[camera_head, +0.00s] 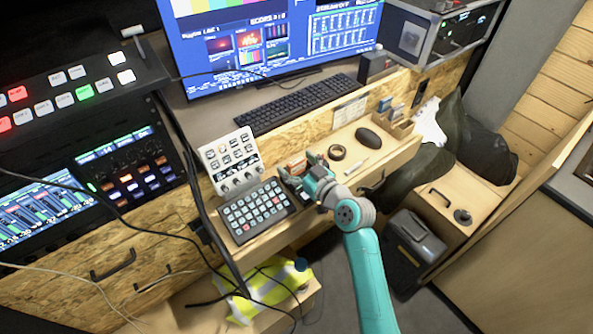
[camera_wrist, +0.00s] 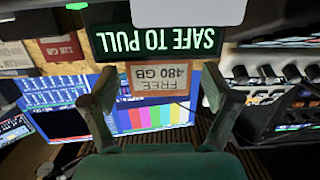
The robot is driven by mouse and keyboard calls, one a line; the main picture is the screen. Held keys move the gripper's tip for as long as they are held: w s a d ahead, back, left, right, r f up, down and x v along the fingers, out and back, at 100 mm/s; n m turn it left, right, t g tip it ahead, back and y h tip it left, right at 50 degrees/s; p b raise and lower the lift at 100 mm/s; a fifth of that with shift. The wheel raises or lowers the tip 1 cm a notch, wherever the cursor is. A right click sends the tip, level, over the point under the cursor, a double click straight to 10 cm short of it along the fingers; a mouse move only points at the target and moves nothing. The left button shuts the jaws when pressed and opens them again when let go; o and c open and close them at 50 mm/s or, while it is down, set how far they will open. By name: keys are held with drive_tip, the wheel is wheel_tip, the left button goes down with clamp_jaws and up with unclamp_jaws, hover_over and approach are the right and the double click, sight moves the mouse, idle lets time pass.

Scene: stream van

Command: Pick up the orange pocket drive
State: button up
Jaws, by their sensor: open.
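In the head view, a small orange item (camera_head: 297,167) shows beside my gripper (camera_head: 310,180), behind the button panel; it appears to be the orange pocket drive, partly hidden by the gripper. In the wrist view, an orange-edged block (camera_wrist: 160,78) with a label reading "FREE 480 GB" upside down appears to be the same drive. My gripper (camera_wrist: 158,105) is open, with one finger to each side of this block in the picture. I cannot tell whether either finger touches it. A dark display with green letters "SAFE TO PULL" (camera_wrist: 157,43) lies just above the block.
A button panel (camera_head: 258,210) and a tilted white control panel (camera_head: 230,162) lie left of my gripper. A roll of tape (camera_head: 337,152) and a black mouse (camera_head: 369,138) lie to its right. A keyboard (camera_head: 290,103) and monitor (camera_head: 270,40) stand behind.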

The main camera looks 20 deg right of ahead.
drive_tip(key=c, duration=1.2)
drive_tip(key=shift+c, duration=0.6)
drive_tip(key=shift+r, duration=0.15)
